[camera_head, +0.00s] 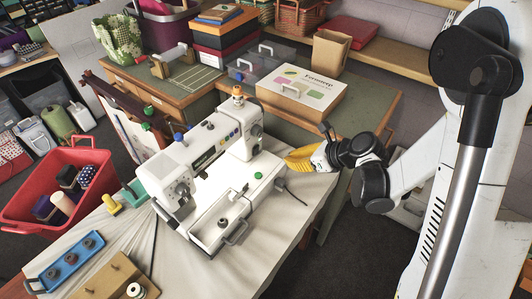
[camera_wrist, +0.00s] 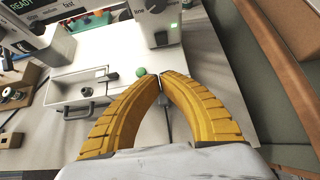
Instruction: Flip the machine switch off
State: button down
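The white sewing machine (camera_head: 205,153) stands on the cloth-covered table. A green round button (camera_head: 258,175) is on its bed; it also shows in the wrist view (camera_wrist: 140,71). A small green-lit spot (camera_wrist: 187,4) is at the top edge of the wrist view, on the machine's upright; I cannot tell whether it is the switch. The display at top left reads "READY". My gripper (camera_head: 288,164) is just right of the machine's bed. In the wrist view its yellow fingers (camera_wrist: 160,76) meet at the tips with nothing between them.
A dark cable (camera_head: 291,190) runs from the machine's right side. Behind stand a storage box (camera_head: 302,88) and a side table. A red basket (camera_head: 60,185) with spools, a blue tray (camera_head: 75,262) and a wooden board (camera_head: 108,279) lie to the left. The table's front right is clear.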

aim_at(255, 152)
jog(key=b+x, duration=0.3)
jog(key=x, duration=0.7)
jog(key=shift+w+a+f+b, duration=0.2)
jog(key=shift+b, duration=0.1)
jog(key=shift+w+a+r, duration=0.2)
jog(key=shift+w+a, duration=0.15)
jog(key=shift+a, duration=0.1)
jog(key=shift+w+a+r, duration=0.15)
jog(key=shift+w+a, duration=0.2)
jog(key=shift+a, duration=0.15)
jog(key=shift+w+a+r+b, duration=0.15)
jog(key=shift+w+a+b, duration=0.2)
jog(key=shift+w+a, duration=0.1)
jog(key=shift+w+a+r+h+p, duration=0.15)
jog(key=shift+a+r+h+p, duration=0.2)
jog(key=shift+p, duration=0.25)
jog(key=shift+w+f+g, duration=0.1)
jog(key=shift+w+g, duration=0.05)
jog(key=shift+g, duration=0.15)
